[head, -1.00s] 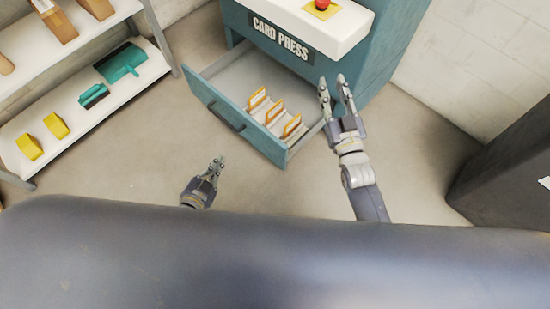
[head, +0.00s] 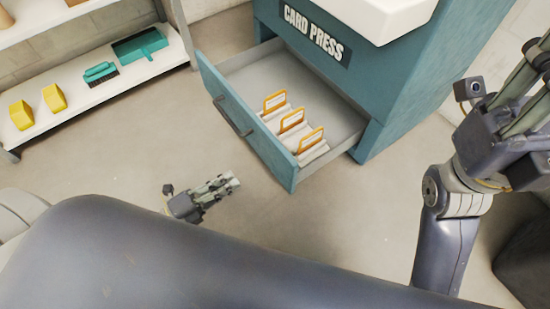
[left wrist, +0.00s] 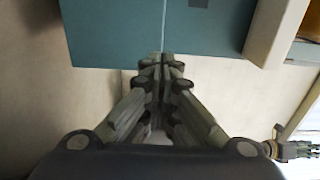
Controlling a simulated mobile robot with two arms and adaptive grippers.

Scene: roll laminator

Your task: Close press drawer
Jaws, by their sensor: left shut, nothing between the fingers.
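The teal press drawer (head: 243,125) is pulled well out of the teal card press (head: 335,62) in the head view. Its front has a dark bar handle (head: 232,116). My left gripper (head: 232,181) is shut and empty, in front of and below the drawer front, apart from it and pointing right. In the left wrist view the closed fingers (left wrist: 162,62) appear against a teal face (left wrist: 110,30). My right gripper (head: 540,70) is large and close to the camera at the right edge. Its fingertips are partly cut off, so its opening is unclear.
Several orange-framed cards (head: 292,121) stand in the drawer. A white shelf (head: 90,88) at the left holds yellow blocks (head: 54,98), a teal brush (head: 101,73) and a teal dustpan (head: 140,45). The floor between shelf and drawer is clear.

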